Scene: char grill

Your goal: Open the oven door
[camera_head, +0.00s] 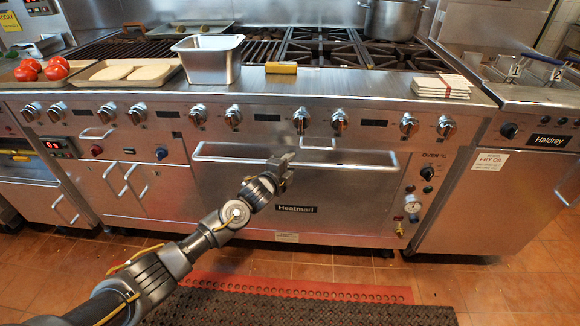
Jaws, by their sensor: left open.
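The oven door (340,202) is the wide steel panel marked "Heatmari" in the middle of the range. It looks shut. Its long bar handle (345,166) runs across the top of the door. My left gripper (284,160) is open and sits at the handle, left of its middle. It covers a short piece of the bar. I cannot tell whether the fingers are around the bar or just in front of it. My right gripper is not in view.
A steel pan (210,62), a yellow block (281,68) and folded cloths (440,88) lie along the counter above. A row of knobs (301,120) sits over the door. A fryer (535,165) stands at right. The floor before the oven has a dark mat (300,308).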

